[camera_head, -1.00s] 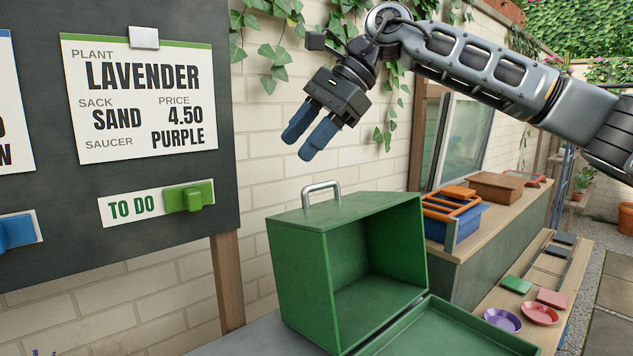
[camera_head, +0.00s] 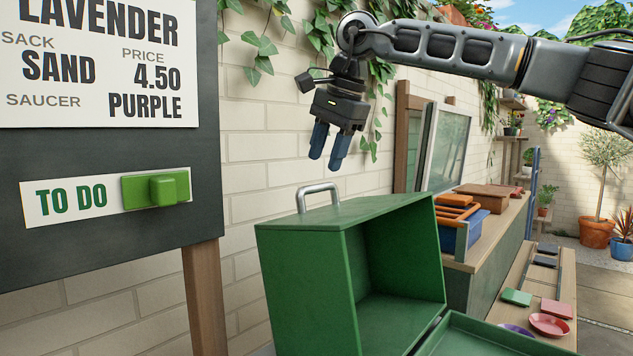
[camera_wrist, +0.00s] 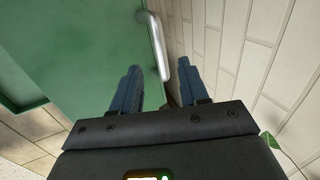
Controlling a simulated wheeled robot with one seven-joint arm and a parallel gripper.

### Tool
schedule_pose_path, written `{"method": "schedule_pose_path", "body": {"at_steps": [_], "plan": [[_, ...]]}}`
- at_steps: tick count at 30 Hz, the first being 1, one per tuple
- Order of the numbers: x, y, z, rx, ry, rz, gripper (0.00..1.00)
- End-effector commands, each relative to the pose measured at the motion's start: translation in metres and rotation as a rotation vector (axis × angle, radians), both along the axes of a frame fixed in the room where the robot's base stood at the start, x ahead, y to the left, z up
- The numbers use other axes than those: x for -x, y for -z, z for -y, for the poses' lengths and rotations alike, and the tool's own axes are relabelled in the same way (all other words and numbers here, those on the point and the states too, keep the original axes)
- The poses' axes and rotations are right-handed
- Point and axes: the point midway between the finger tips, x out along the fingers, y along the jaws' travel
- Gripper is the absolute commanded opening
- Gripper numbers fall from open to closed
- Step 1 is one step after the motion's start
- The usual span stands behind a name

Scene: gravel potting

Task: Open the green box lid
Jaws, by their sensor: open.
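The green box (camera_head: 305,290) stands open, its hollow inside facing the camera and empty where I can see. A shallow green part (camera_head: 480,338) with a raised rim lies at its lower right, cut off by the frame. A silver bar handle (camera_head: 318,190) sits on the top face near the left edge. My gripper (camera_head: 327,152) is open and empty above the handle, with its blue fingers pointing down and apart from it. In the wrist view, the handle (camera_wrist: 158,45) shows beyond and between the fingertips (camera_wrist: 158,66), beside the green surface (camera_wrist: 75,50).
A dark board (camera_head: 110,230) with a sign and a green "TO DO" slider (camera_head: 165,188) stands at left. A brick wall (camera_head: 255,140) runs behind the box. A bench (camera_head: 500,250) at right holds blue and brown boxes. A lower shelf holds saucers and coloured pieces.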

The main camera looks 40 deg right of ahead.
Motion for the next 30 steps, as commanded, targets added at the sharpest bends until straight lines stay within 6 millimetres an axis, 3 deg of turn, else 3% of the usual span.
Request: {"method": "schedule_pose_path", "body": {"at_steps": [9, 20, 30], "plan": [[-0.017, 0.045, -0.002, -0.002, -0.002, -0.001, 0.44], [-0.02, 0.053, -0.001, -0.002, -0.001, 0.001, 0.43], [-0.02, 0.052, -0.002, -0.002, -0.001, 0.0, 0.11]]}}
